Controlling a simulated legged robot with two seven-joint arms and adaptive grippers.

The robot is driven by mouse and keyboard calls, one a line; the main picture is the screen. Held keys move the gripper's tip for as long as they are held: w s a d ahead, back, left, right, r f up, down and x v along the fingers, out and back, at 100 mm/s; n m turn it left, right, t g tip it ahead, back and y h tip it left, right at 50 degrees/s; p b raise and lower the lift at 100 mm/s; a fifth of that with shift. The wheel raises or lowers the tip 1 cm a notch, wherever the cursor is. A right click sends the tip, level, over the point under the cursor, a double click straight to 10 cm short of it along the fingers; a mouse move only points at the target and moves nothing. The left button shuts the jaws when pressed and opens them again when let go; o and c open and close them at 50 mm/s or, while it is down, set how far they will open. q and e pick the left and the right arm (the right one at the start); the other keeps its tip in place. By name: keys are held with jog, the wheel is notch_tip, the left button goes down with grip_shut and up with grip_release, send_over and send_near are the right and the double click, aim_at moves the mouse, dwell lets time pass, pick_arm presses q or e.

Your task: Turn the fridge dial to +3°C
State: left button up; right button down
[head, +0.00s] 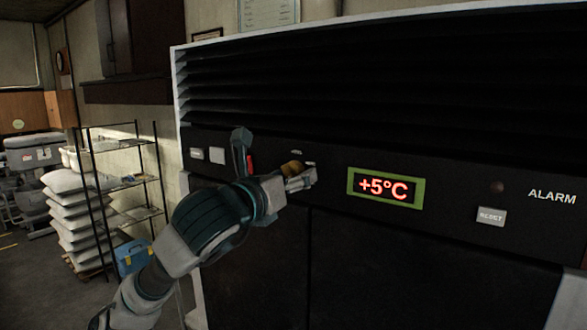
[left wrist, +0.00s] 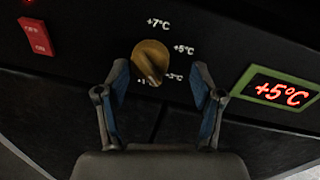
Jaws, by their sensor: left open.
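The fridge dial (left wrist: 149,58) is a round brass-coloured knob with a raised ridge on the fridge's dark front panel. In the left wrist view, +7°C is marked above it, +5°C to its right, a partly hard-to-read mark at lower right and +1 below. The ridge slants down towards the lower marks; which end points is unclear. The display (head: 384,187) reads +5°C in red. My left gripper (left wrist: 160,68) is open, one finger on each side of the dial's lower part, with visible gaps. In the head view the dial (head: 291,168) is partly hidden behind my left gripper (head: 302,178).
A red switch (left wrist: 35,36) sits left of the dial. A reset button (head: 491,216) and alarm lamp (head: 497,187) are at the panel's right. A wire shelf (head: 125,180) and stacked white sacks (head: 75,215) stand to the left of the fridge.

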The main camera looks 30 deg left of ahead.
pick_arm(q)
jog(key=shift+w+a, duration=0.1)
jog(key=shift+w, duration=0.2)
jog(key=shift+w+a, duration=0.15)
jog(key=shift+a, duration=0.05)
jog(key=shift+a+f, duration=0.2)
jog(key=shift+a, duration=0.55)
jog(key=shift+c, duration=0.2)
jog(key=c, duration=0.4)
jog(key=shift+d, duration=0.2)
jog(key=c, duration=0.4)
jog(key=shift+d+r, duration=0.15)
jog(key=shift+d, duration=0.2)
jog(key=c, duration=0.3)
jog(key=shift+n+b, duration=1.5)
pick_arm(e)
jog(key=shift+a+f, duration=0.2)
jog(key=shift+f, duration=1.15)
